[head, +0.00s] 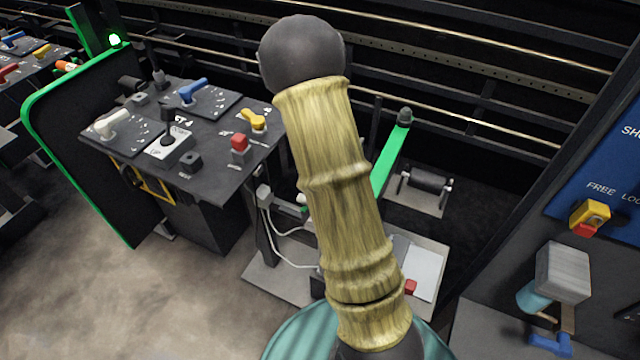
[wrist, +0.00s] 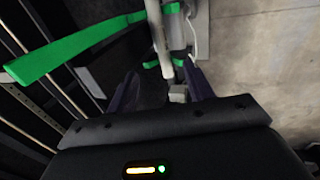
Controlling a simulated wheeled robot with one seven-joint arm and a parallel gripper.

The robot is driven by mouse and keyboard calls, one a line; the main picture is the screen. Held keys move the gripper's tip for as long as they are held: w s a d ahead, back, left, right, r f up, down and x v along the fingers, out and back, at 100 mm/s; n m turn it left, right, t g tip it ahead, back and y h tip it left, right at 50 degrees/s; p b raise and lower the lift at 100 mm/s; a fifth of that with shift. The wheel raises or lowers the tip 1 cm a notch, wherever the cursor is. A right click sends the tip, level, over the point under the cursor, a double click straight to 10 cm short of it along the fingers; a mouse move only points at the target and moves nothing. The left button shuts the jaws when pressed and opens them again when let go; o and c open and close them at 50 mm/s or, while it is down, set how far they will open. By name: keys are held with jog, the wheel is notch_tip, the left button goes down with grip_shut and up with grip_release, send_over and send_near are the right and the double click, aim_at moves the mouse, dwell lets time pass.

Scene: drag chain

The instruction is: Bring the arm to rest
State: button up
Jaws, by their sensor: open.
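My arm, in a yellowish ribbed sleeve, rises through the middle of the head view and ends at a dark rounded joint near the top. My gripper is not visible in the head view. In the wrist view my gripper (wrist: 162,86) shows two dark purplish fingers, spread apart. A pale rod (wrist: 158,38) appears between and beyond them. A small grey block (wrist: 178,94) also shows between the fingers. I cannot tell how far away either is, and I see nothing clearly held.
A control console (head: 215,125) with blue, yellow, red and white controls stands at left, beside a green-edged panel (head: 80,135). A blue panel (head: 605,170) and grey block (head: 562,272) are at right. A green bar (wrist: 85,45) crosses the wrist view. Floor (head: 110,300) is clear at lower left.

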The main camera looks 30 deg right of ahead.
dwell(0.5)
jog(key=s+a+r+m+y+p, duration=0.2)
jog(key=s+a+r+m, duration=0.5)
jog(key=s+a+r, duration=0.5)
jog(key=s+r+p, duration=0.1)
jog(key=s+r, duration=0.2)
jog(key=shift+s+a+r+m+t+y, duration=0.15)
jog(key=shift+r+m+t+y, duration=0.15)
